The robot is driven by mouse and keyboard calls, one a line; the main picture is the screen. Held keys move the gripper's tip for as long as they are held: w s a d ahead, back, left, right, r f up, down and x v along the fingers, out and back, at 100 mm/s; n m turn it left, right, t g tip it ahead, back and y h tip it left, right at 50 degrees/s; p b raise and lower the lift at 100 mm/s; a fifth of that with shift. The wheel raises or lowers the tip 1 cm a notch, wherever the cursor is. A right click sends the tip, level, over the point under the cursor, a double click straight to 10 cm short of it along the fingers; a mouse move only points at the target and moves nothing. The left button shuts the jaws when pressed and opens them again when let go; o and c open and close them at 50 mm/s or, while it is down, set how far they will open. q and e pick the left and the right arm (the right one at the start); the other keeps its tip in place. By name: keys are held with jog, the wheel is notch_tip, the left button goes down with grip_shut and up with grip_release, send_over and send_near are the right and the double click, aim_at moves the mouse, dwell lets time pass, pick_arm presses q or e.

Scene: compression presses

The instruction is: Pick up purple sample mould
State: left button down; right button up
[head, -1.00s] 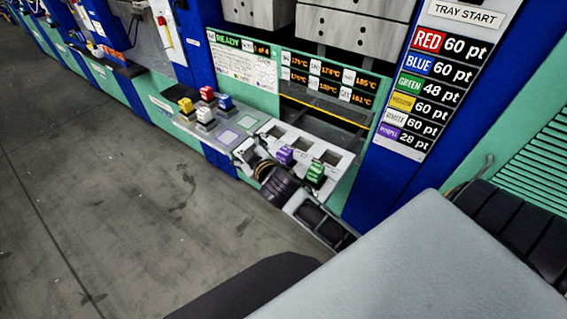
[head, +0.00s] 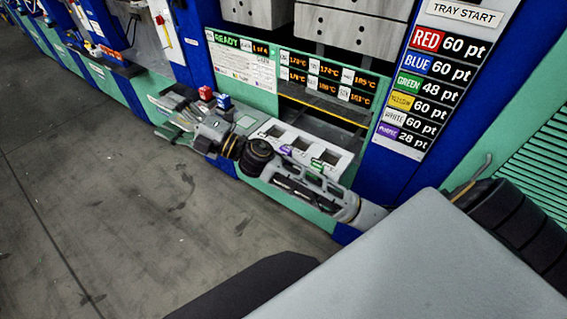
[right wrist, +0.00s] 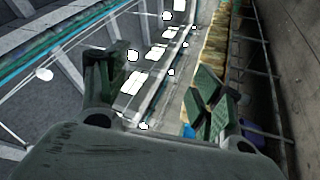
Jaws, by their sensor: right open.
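The purple sample mould (head: 286,150) sits in a white tray (head: 337,156) on the press front, in the middle of its row. I cannot make out the purple mould in that view. My left gripper is not in view.
A green mould (head: 317,165) sits right of the purple one, partly hidden. A red mould (head: 206,93) and a blue mould (head: 224,101) stand on the grey shelf close beside my right gripper. The press opening is above the tray. The floor in front is clear.

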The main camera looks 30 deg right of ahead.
jog(key=s+a+f+n+g+y, duration=0.35)
jog(key=a+n+g, duration=0.25)
jog(key=n+g, duration=0.6)
jog(key=d+f+n+g+h, duration=0.4)
jog(key=d+f+n+h, duration=0.25)
jog(key=f, duration=0.35)
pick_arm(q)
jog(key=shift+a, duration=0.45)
pick_arm(e)
jog(key=w+d+f+m+g+h, duration=0.1)
jog(key=d+h, duration=1.1)
jog(key=d, duration=1.6)
jog(key=shift+w+d+m+g+h, duration=0.35)
jog(key=shift+w+m, duration=0.3)
jog(key=shift+w, duration=0.35)
